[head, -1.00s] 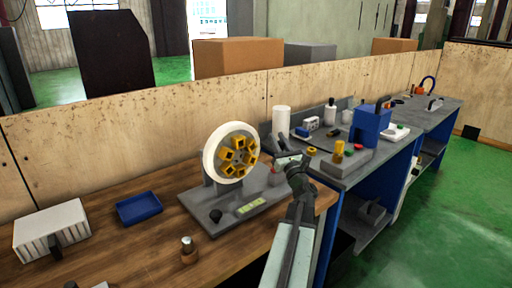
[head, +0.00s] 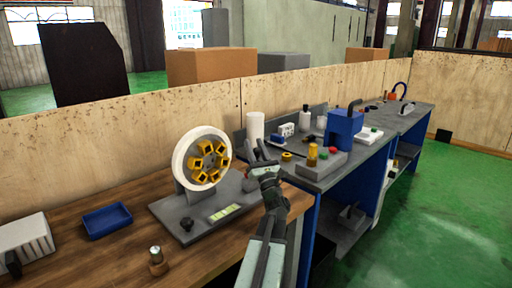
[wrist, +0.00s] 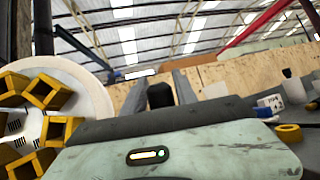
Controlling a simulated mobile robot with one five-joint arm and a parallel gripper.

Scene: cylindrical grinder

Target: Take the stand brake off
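The stand has a grey base plate (head: 225,207) with a white wheel (head: 179,160) upright on it. Yellow blocks (head: 208,162) ring the wheel's hub, and they also show at the left of the wrist view (wrist: 52,130). A black knob (head: 187,223) sits on the base's front left. I cannot tell which part is the brake. My gripper (head: 258,149) is right of the wheel, above the base's right end, apart from the wheel. Its fingers (wrist: 158,92) are spread. A black block (wrist: 160,96) shows between them in the wrist view; I cannot tell whether they touch it.
A blue tray (head: 107,220) and a white ribbed box (head: 26,246) lie on the wooden bench at left. A small post (head: 157,261) stands in front of the base. A white cylinder (head: 255,130) is behind my gripper. The grey bench at right holds a blue box (head: 344,130).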

